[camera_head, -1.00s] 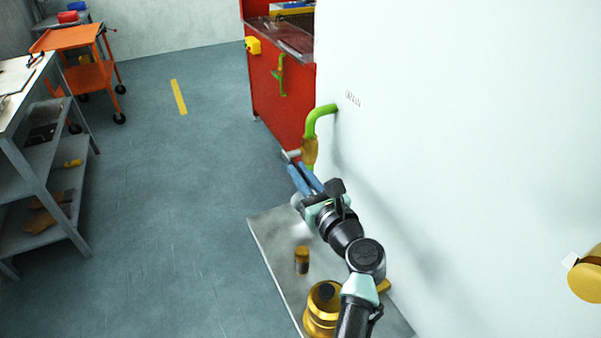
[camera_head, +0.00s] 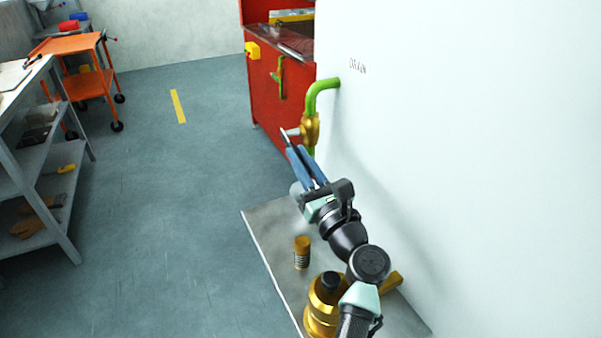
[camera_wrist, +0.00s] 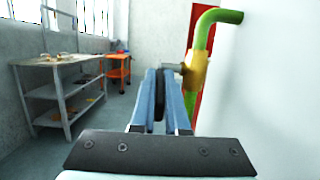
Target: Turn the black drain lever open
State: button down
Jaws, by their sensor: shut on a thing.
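The drain valve has a brass body (camera_head: 311,129) on a green pipe (camera_head: 321,86) beside the white wall; its brass body also shows in the wrist view (camera_wrist: 194,72). A grey stem (camera_head: 293,132) sticks out to the left of the body. The black lever (camera_wrist: 159,96) stands roughly upright between the blue fingers in the wrist view. My gripper (camera_head: 299,157) is shut on this lever, just left of and below the valve body in the head view. The fingers hide much of the lever, so its full angle is hard to tell.
The word DRAIN (camera_head: 357,67) is on the white wall close at right. Below my arm, a grey plate (camera_head: 268,262) bears a small brass-topped cylinder (camera_head: 302,252) and a larger brass fitting (camera_head: 322,312). A red machine (camera_head: 270,95) stands behind. The floor at left is open.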

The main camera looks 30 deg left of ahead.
jog(key=shift+f, duration=0.15)
dwell(0.3)
jog(key=c, duration=0.9)
grip_release()
jog(key=shift+d, duration=0.1)
jog(key=v, duration=1.3)
jog(key=shift+f+b, duration=0.2)
jog(key=shift+b, duration=0.15)
